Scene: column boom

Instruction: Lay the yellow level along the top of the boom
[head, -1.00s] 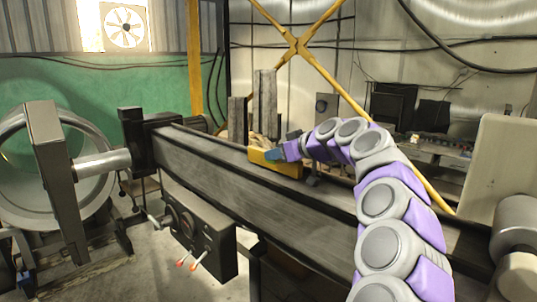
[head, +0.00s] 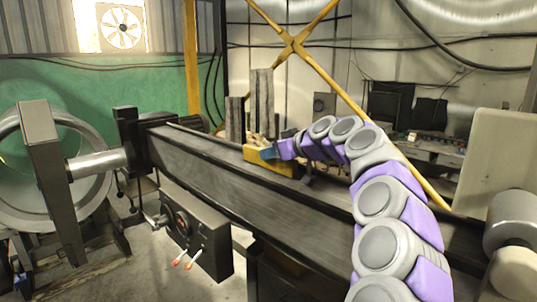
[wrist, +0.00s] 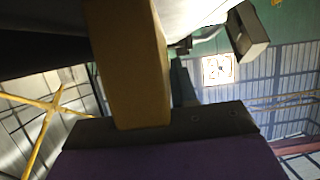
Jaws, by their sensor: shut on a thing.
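The yellow level (head: 262,163) is a short yellow bar at the boom's far top edge in the head view. My gripper (head: 268,153) is shut on it at its upper side. In the wrist view the level (wrist: 128,60) is a large dull yellow bar running up from the gripper (wrist: 150,125). The boom (head: 250,190) is a long dark grey beam running from the left middle to the lower right. The level appears roughly in line with the boom. I cannot tell whether it touches the boom's top.
A control box (head: 195,230) with red-tipped levers hangs on the boom's near side. Grey upright blocks (head: 262,105) stand behind the level. A large ring-shaped metal part (head: 90,180) is at the left. A pale panel (head: 490,160) and a cylinder (head: 510,220) are at the right.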

